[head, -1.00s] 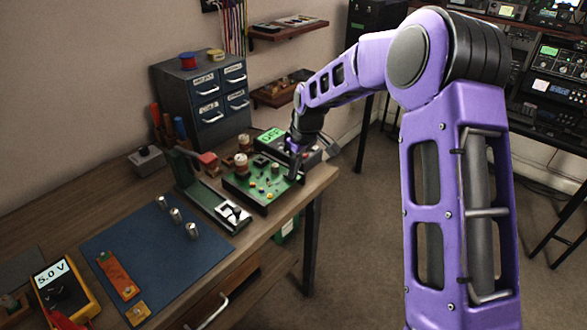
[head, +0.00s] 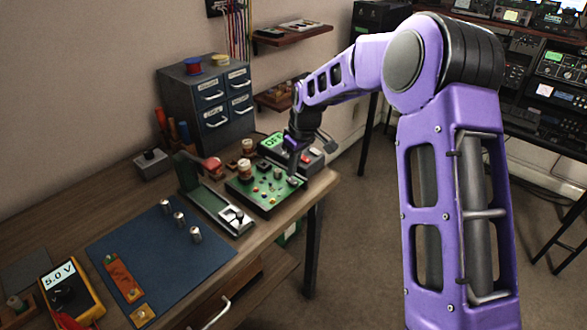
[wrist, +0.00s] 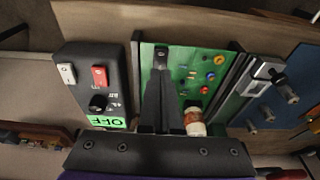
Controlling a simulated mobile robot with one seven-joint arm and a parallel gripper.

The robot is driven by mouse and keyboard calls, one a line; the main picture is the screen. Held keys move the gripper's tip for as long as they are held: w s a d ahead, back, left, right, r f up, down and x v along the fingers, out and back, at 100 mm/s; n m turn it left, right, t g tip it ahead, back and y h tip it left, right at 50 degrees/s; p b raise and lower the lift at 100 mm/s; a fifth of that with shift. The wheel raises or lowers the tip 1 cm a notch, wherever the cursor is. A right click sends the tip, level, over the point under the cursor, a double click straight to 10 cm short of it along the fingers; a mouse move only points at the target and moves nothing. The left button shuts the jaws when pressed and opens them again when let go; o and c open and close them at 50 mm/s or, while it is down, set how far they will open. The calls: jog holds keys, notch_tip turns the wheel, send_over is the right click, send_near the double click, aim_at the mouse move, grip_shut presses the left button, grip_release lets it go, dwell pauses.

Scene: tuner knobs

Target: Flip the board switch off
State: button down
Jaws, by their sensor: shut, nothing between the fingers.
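The green circuit board (head: 262,200) lies near the table's right end, carrying coloured knobs and small parts. It also shows in the wrist view (wrist: 207,58). A small dark switch-like part with a pale spot (wrist: 161,57) sits at the board's left side in the wrist view; whether its lever is on or off is too small to tell. My gripper (head: 292,178) is shut and empty, pointing down at the board's right corner. In the wrist view its fingertips (wrist: 161,78) are close to that part and hide some of it. I cannot tell whether they touch.
A dark box (wrist: 90,78) with a green "OFF" display, a red rocker and a pale rocker stands beside the board. A cream-and-brown cylinder (wrist: 194,122) is close to my fingers. A slide fixture (head: 215,208) and blue mat (head: 160,255) lie on the board's other side.

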jog(key=s+d+p+v, duration=0.1)
jog(key=d+v, duration=0.1)
jog(key=v, duration=1)
jog(key=shift+s+f, duration=0.25)
jog(key=shift+f, duration=0.05)
